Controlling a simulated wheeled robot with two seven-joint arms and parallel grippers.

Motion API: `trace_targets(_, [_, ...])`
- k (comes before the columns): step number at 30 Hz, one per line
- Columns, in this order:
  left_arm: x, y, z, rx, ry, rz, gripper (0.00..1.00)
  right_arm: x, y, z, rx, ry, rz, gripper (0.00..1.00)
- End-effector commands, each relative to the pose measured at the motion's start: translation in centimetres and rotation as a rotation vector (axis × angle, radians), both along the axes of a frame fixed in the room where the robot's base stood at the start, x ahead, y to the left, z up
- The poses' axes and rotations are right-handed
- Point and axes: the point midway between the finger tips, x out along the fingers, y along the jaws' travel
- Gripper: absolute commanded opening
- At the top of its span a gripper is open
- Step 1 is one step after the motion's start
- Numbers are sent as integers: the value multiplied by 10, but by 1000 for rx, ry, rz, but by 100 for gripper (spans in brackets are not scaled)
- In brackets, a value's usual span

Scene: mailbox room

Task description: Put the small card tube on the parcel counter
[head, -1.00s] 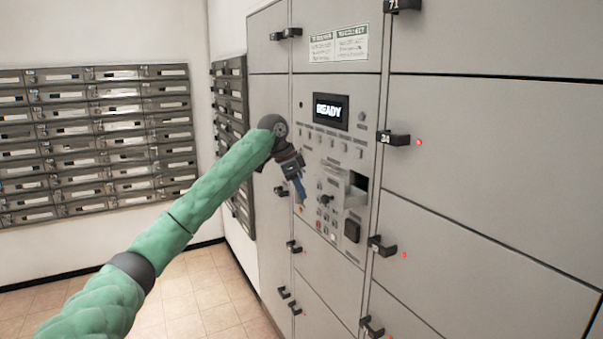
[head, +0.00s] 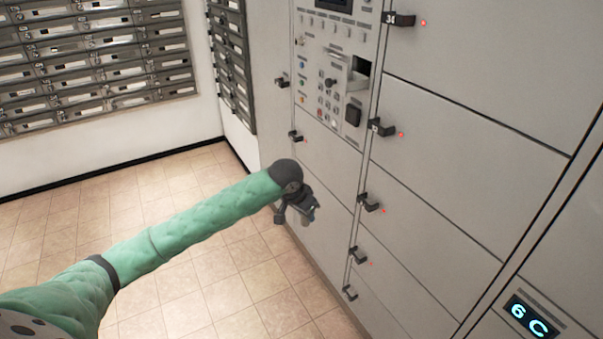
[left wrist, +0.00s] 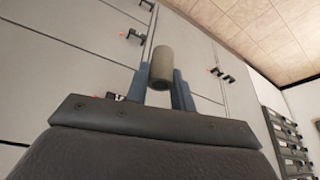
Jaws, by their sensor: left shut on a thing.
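The small card tube (left wrist: 161,66) shows in the left wrist view as a short grey-beige cylinder. It stands out between the two blue fingers of my left gripper (left wrist: 162,88), which is shut on it. In the head view my left gripper (head: 300,208) hangs low in front of the grey locker wall, and the tube cannot be made out there. My right gripper is in neither view. I cannot see the parcel counter.
Grey parcel lockers (head: 440,150) with black latches fill the right side, with a keypad panel (head: 330,90) above my gripper. Rows of mailboxes (head: 90,65) hang on the left wall. The tiled floor (head: 170,205) is clear.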

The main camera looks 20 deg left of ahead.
Motion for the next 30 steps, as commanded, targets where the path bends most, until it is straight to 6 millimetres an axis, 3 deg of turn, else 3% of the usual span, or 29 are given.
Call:
trace_targets(3, [-31, -20, -39, -2, 6, 67, 3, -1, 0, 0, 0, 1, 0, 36])
trace_targets(12, [-95, -68, -111, -6, 8, 237, 3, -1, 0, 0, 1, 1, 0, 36])
trace_targets(21, [-109, -90, -129, -6, 5, 308, 3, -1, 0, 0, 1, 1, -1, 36])
trace_targets(30, [-114, -81, -136, -6, 6, 327, 3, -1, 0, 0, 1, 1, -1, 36])
